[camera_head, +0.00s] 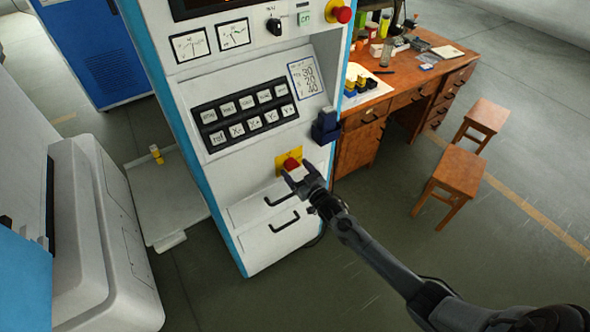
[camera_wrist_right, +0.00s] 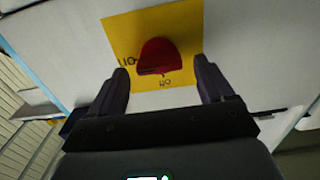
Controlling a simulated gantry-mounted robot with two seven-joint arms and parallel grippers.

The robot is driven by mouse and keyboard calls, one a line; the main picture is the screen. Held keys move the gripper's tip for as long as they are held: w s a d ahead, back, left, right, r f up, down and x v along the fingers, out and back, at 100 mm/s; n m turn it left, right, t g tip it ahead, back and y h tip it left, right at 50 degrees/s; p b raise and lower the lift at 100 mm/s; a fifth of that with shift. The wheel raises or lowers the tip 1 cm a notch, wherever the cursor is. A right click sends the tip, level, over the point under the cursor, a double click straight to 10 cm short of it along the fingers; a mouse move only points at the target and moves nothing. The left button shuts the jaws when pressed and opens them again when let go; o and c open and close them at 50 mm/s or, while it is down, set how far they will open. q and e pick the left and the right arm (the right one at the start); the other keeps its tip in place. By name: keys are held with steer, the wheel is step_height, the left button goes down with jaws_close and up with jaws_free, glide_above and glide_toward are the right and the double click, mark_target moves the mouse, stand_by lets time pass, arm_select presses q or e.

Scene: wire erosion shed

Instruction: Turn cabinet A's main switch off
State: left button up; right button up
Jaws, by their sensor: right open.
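The main switch (camera_head: 291,164) is a red knob on a yellow plate, low on the front of the white and blue cabinet (camera_head: 262,222). In the right wrist view the red knob (camera_wrist_right: 157,55) stands out from the yellow plate (camera_wrist_right: 183,22), with dark markings beside and below it. The markings are hard to read. My right gripper (camera_head: 295,178) is open in front of the plate. In the right wrist view its two fingers (camera_wrist_right: 161,78) point at the plate, one on each side of the knob, with gaps between them and the knob. My left gripper is not in view.
A keypad (camera_head: 243,115), gauges and a red button (camera_head: 343,14) are higher on the cabinet. A dark blue box (camera_head: 326,126) juts out at its right edge. A wooden desk (camera_head: 386,105) and stools (camera_head: 455,170) stand to the right.

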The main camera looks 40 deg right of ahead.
steer(key=shift+w, duration=0.65)
steer(key=c, duration=1)
steer(key=shift+c, duration=0.2)
